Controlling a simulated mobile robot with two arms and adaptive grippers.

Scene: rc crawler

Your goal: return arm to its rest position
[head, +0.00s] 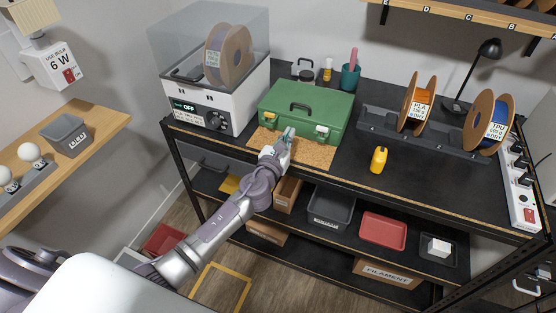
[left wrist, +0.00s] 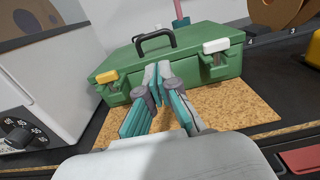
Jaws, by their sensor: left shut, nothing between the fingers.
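My left arm reaches in from the lower left of the head view. Its gripper (head: 287,134) is above the cork mat (head: 312,153), in front of the green case (head: 330,112). In the left wrist view the gripper's fingertips (left wrist: 157,72) are together and hold nothing, close in front of the case (left wrist: 200,65). The case is closed, with a dark handle on top, one yellow latch and one white latch. Whether the fingers touch the case I cannot tell. My right gripper is not in view.
A filament dryer (head: 217,105) with a spool stands left of the case. A wooden shelf (head: 100,119) is at far left.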

